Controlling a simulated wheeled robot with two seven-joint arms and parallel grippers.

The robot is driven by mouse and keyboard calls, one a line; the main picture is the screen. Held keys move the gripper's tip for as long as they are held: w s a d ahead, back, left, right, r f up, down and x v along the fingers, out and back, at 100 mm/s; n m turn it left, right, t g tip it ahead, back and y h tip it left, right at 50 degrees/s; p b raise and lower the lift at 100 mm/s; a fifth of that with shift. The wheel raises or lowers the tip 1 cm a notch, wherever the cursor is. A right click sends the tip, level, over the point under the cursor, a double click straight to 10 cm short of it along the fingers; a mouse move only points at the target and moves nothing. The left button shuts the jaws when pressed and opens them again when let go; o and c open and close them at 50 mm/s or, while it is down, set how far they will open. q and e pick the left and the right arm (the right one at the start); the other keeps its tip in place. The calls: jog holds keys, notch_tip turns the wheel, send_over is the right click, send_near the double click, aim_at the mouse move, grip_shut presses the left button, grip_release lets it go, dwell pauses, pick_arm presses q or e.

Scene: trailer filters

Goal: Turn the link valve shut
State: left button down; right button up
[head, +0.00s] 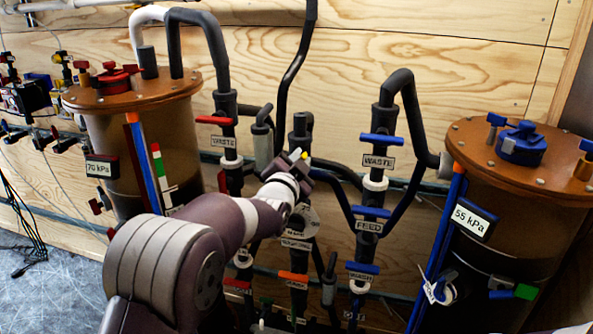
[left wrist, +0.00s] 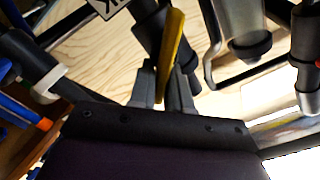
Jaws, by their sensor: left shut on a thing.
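My left gripper (head: 297,168) reaches from the lower left to the pipes between the two tanks. In the left wrist view the left gripper (left wrist: 166,82) is shut on a flat yellow valve handle (left wrist: 174,40), one grey finger on each side. The handle runs lengthwise between the fingers and out beyond their tips. A cut-off white label (left wrist: 105,6) beside it shows only the end of a word. My right gripper is not in view.
A brown-lidded tank (head: 135,90) marked 70 kPa stands left, another (head: 530,165) marked 55 kPa right. Blue WASTE (head: 380,139) and FEED (head: 371,211) handles stand right of my gripper; a red WASTE handle (head: 216,120) is left. Black pipes crowd the middle.

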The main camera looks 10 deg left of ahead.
pick_arm(q)
jog(key=m+b, duration=0.2)
jog(key=m, duration=0.1)
jog(key=f+m+b, duration=0.1)
jog(key=shift+d, duration=0.25)
jog(key=m+b, duration=0.1)
jog(key=m, duration=0.1)
jog(key=m+b, duration=0.1)
jog(key=m, duration=0.2)
jog(key=shift+d+f, duration=0.1)
jog(key=shift+f, duration=0.3)
jog(key=shift+m, duration=0.3)
jog(key=c, duration=1.2)
grip_release()
jog(key=shift+o, duration=0.2)
jog(key=shift+s, duration=0.1)
jog(key=s, duration=1.2)
jog(key=shift+s+a+b, duration=0.2)
jog(key=shift+s+b, duration=0.05)
jog(key=shift+b, duration=0.15)
